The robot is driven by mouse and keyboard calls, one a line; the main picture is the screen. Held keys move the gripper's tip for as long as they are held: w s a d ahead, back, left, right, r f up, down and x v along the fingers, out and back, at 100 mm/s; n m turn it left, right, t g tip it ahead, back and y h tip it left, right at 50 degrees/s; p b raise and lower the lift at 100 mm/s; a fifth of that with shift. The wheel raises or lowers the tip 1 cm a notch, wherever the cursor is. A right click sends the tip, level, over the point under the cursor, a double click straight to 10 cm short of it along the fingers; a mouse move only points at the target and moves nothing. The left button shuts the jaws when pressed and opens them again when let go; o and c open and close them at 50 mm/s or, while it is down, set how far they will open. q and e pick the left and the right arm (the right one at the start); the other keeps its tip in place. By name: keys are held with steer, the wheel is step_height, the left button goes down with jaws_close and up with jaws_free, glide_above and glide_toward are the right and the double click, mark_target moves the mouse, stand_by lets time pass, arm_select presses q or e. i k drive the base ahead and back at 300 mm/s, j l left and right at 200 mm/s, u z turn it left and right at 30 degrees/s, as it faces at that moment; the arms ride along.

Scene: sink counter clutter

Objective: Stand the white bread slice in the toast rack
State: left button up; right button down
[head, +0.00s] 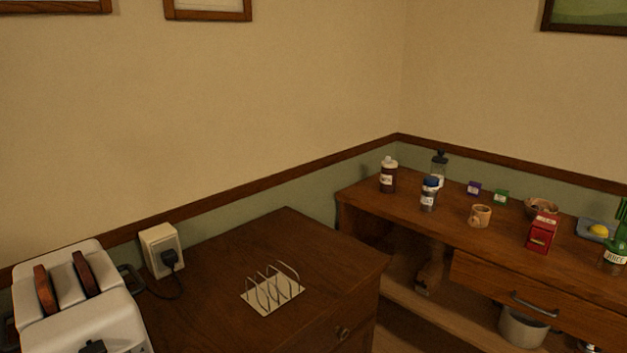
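The toast rack (247,296) stands on the wooden counter, left of the counter's right edge. It has thin wire hoops on a pale flat base, and its gaps look empty. A white toaster (62,318) is at the lower left, partly cut off by the picture's edge. Two brown slices, a left one (44,289) and a right one (86,273), stick up from its slots. I cannot make out a clearly white bread slice. Neither of my grippers is in view.
The counter (225,258) around the rack is clear.

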mark_target(268, 297)
steer(key=k+l+u, duration=0.3)
steer(key=k+u, duration=0.15)
steer(key=k+j+u, duration=0.3)
steer(key=u, duration=0.2)
steer(key=i+j, duration=0.2)
steer(key=i+u, duration=0.05)
